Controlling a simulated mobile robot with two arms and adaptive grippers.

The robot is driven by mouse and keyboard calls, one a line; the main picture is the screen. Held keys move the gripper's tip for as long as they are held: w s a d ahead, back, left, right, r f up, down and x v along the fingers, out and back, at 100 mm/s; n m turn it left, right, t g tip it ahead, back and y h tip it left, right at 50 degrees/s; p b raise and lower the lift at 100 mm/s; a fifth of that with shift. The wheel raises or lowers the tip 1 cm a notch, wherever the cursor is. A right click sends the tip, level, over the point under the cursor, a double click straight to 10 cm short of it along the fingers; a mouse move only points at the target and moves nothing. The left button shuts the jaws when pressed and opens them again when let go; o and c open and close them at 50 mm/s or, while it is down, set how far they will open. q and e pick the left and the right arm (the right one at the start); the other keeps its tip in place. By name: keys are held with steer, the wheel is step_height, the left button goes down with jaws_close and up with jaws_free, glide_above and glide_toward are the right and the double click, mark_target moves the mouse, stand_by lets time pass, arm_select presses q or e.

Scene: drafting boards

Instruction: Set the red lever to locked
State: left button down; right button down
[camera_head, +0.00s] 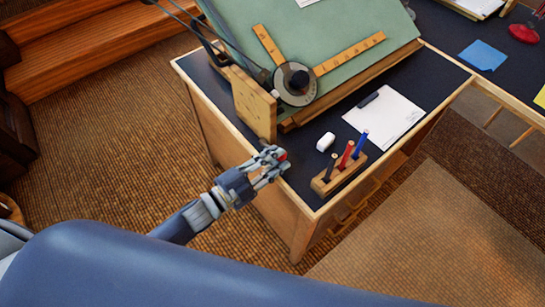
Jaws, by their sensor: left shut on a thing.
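My left gripper (273,165) is at the near left edge of the dark desk top, below the wooden side panel of the drafting board. It is shut on the red lever (283,155); only a small red part shows at its fingertips. The fingers hide the rest of the lever, and I cannot read its setting or see a locked mark. The green drafting board (330,35) is tilted on the desk, with a round drafting-machine head (295,84) and two wooden rulers on it. My right gripper is not in view.
Right of the gripper stand a white eraser (325,142) and a wooden pen holder (326,186) with black, red and blue pens. White paper (390,113) lies behind them. Another dark desk with blue paper (482,55) is at the upper right. Carpeted floor is open at left.

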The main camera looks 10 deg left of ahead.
arm_select(q)
steer(key=shift+s+f, duration=0.1)
steer(key=shift+f, duration=0.05)
stand_by(0.3)
steer(key=c, duration=1.3)
jaws_free()
steer(key=shift+d, duration=0.1)
steer(key=v, duration=1.2)
